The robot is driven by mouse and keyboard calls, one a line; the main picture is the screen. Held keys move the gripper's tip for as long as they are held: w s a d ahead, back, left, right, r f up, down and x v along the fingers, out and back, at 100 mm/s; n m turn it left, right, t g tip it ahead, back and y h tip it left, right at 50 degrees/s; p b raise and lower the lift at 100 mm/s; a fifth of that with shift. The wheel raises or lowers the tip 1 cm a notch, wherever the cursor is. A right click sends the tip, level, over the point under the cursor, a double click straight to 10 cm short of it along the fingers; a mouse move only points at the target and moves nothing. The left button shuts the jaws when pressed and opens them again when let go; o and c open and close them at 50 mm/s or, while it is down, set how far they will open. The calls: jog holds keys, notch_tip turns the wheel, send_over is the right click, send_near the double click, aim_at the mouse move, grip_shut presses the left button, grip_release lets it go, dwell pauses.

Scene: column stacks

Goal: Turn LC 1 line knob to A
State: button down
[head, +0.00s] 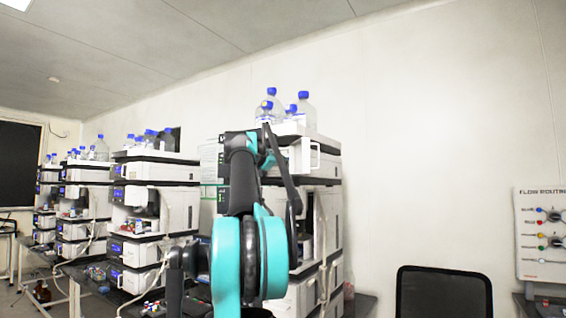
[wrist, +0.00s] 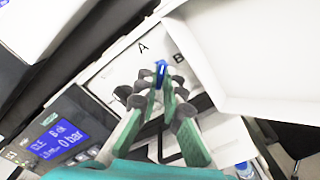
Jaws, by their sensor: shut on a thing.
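My gripper (wrist: 160,92) shows in the wrist view, its green fingers with grey pads closed together at the middle. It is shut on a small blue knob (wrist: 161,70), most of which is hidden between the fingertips. The knob sits on a white panel (wrist: 118,75) marked with the letter A on the left and B on the right. The exact way the knob points is hard to tell. In the head view my arm covers most of the nearest instrument stack (head: 318,200), and the gripper and knob are hidden there.
A lit blue display (wrist: 60,140) is at lower left in the wrist view. A white tray-like part (wrist: 245,60) juts out at right. In the head view, bottles (head: 305,105) stand on the stack, a black chair (head: 443,290) is at right, and a flow routing panel (head: 540,270) is beyond it.

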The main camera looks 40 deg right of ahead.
jog(key=n, duration=0.4)
jog(key=shift+n, duration=0.3)
jog(key=n, duration=0.4)
jog(key=shift+n, duration=0.4)
jog(key=c, duration=1.7)
grip_release()
jog(key=v, duration=1.2)
jog(key=shift+s+f, duration=0.1)
